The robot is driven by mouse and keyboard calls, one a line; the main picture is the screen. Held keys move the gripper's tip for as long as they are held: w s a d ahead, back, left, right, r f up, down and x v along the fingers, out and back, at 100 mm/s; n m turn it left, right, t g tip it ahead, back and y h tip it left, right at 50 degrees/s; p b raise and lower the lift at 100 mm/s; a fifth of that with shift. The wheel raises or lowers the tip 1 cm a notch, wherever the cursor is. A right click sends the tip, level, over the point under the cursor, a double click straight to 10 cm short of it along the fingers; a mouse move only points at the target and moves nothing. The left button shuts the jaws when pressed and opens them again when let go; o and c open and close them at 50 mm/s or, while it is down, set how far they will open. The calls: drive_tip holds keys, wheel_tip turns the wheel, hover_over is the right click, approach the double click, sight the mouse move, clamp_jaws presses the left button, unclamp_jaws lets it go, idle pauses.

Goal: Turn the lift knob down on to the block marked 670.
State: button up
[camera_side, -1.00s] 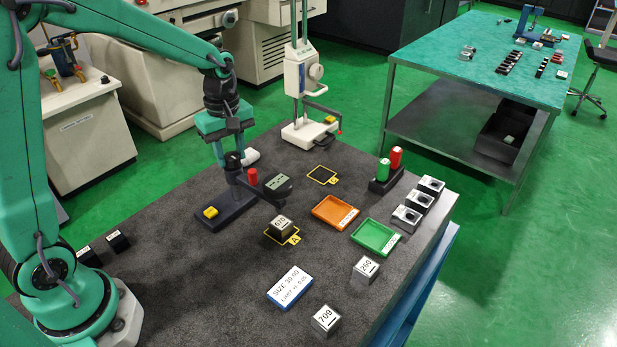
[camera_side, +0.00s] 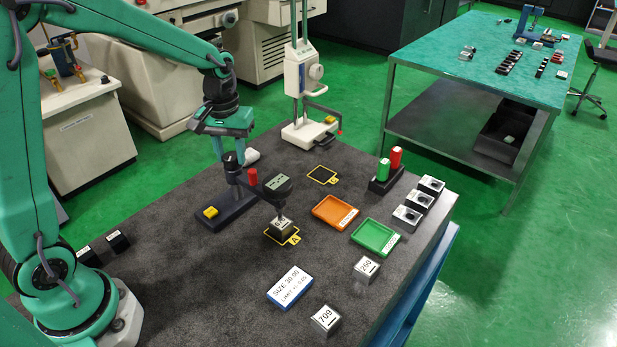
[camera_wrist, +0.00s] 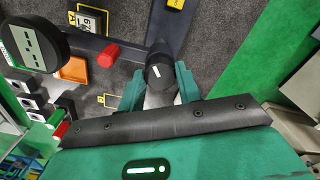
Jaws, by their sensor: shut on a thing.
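The lift knob (camera_side: 232,159), dark with a white mark on top in the wrist view (camera_wrist: 160,73), sits atop the gauge stand's column. My gripper (camera_wrist: 158,84) is shut around it from above; in the side view its jaws (camera_side: 232,152) are partly hidden by its body. I cannot tell whether probe and block touch.
The stand base (camera_side: 235,204) carries a yellow button (camera_side: 210,212). Orange (camera_side: 322,222) and green (camera_side: 362,247) trays, a size card (camera_side: 290,287) and blocks marked 260 (camera_side: 368,270) and 709 (camera_side: 326,319) stand to the right.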

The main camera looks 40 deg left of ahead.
sight(231, 156)
drive_tip(key=m, duration=0.5)
drive_tip(key=shift+m, duration=0.3)
drive_tip(key=m, duration=0.5)
drive_tip(key=shift+r, duration=0.1)
drive_tip(key=shift+m, duration=0.4)
drive_tip(key=o, duration=1)
drive_tip(key=shift+r, duration=3.85)
